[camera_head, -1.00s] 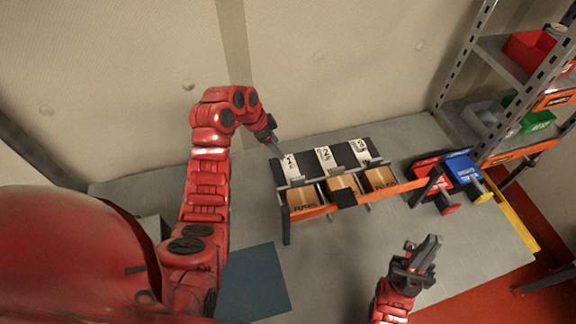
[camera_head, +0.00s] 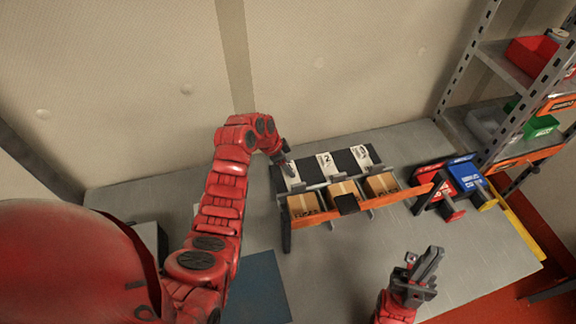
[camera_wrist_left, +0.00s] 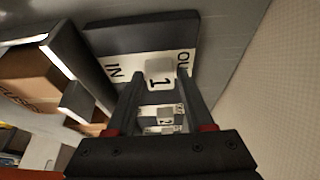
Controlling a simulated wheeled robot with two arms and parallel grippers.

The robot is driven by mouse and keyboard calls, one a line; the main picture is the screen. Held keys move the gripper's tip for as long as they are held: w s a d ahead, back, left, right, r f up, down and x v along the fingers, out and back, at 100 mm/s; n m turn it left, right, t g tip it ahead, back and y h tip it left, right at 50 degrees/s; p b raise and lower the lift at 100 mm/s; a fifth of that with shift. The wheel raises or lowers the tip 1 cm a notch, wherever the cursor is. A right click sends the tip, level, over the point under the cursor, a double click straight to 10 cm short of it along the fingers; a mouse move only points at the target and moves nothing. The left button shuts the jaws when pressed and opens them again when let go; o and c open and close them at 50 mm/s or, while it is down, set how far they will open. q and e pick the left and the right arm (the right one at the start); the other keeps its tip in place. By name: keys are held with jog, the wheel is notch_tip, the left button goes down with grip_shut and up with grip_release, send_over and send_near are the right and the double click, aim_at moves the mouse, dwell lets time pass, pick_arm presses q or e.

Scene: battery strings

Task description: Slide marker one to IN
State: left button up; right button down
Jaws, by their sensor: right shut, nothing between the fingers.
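Marker one is a pale block with a "1" (camera_wrist_left: 160,74) in the left wrist view. It sits on a white strip (camera_wrist_left: 117,70) between the IN label at left and the OUT label at right, closer to OUT. My left gripper (camera_wrist_left: 160,82) is open, one finger on each side of the marker, with small gaps visible. In the head view, my left gripper (camera_head: 287,168) is at the leftmost strip of the rack and mostly hides it. My right gripper (camera_head: 437,252) is shut and empty, in front of the rack at right.
Markers two (camera_head: 326,161) and three (camera_head: 361,155) are on the neighbouring strips. Cardboard fuse boxes (camera_head: 303,204) stand in front below them, behind an orange rail (camera_head: 400,195). Red (camera_head: 466,177) and blue things stand at right. The shelf (camera_head: 490,57) is beyond.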

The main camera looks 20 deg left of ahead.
pick_arm(q)
grip_shut()
dwell(1.1)
